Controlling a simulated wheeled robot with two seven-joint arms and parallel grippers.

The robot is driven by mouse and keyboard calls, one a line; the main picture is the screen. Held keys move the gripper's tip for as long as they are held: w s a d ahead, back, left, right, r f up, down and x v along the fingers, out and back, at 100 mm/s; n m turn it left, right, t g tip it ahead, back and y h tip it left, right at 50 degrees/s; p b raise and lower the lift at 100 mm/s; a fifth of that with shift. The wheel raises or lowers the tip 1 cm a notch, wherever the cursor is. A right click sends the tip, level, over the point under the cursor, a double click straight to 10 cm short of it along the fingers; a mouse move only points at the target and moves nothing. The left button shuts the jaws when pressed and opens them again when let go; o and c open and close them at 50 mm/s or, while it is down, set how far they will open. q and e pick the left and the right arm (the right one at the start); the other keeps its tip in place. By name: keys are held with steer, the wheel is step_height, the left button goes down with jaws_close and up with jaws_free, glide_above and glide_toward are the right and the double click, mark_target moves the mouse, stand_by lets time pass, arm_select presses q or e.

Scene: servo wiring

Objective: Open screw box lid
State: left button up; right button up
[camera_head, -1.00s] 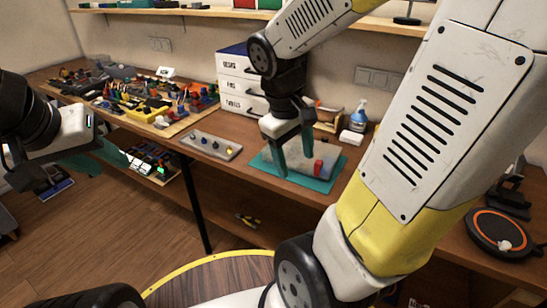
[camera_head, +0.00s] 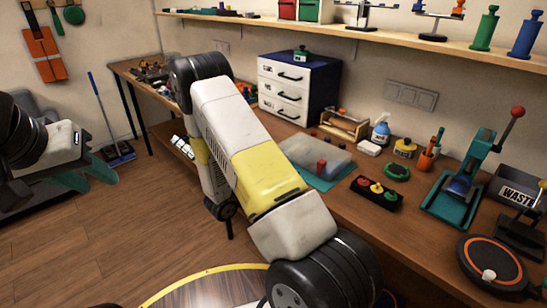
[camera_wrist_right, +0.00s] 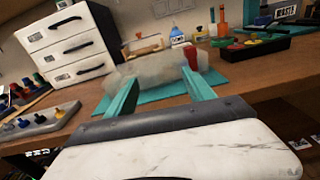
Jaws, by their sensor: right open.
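The screw box (camera_head: 316,154) is a pale, see-through box on a teal mat (camera_head: 345,160) on the workbench. It has a red part (camera_head: 321,167) on its near side. Whether its lid is shut is hard to tell. In the right wrist view the box (camera_wrist_right: 150,66) lies beyond my right gripper (camera_wrist_right: 160,86), whose two teal fingers are apart with nothing between them. My right arm hides this gripper in the head view. My left gripper (camera_head: 88,180) hangs at the far left over the floor, its teal fingers apart and empty, far from the box.
A white drawer cabinet (camera_head: 290,88) stands behind the box to the left. A black button panel (camera_head: 376,192), a spray bottle (camera_head: 381,129) and a green press (camera_head: 468,185) stand to the right. A grey tray with knobs (camera_wrist_right: 42,121) lies left in the wrist view. A shelf runs above.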

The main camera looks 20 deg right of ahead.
mark_target(297, 161)
steer(key=shift+n+t, duration=0.6)
steer(key=shift+n, duration=0.1)
steer(key=w+d, duration=0.1)
steer(key=d, duration=0.1)
steer(key=w+d+f, duration=0.1)
steer(key=d, duration=0.1)
steer(key=w+d, duration=0.1)
steer(key=w, duration=0.1)
steer(key=shift+d+f, duration=0.15)
steer(key=shift+d, duration=0.25)
jaws_close()
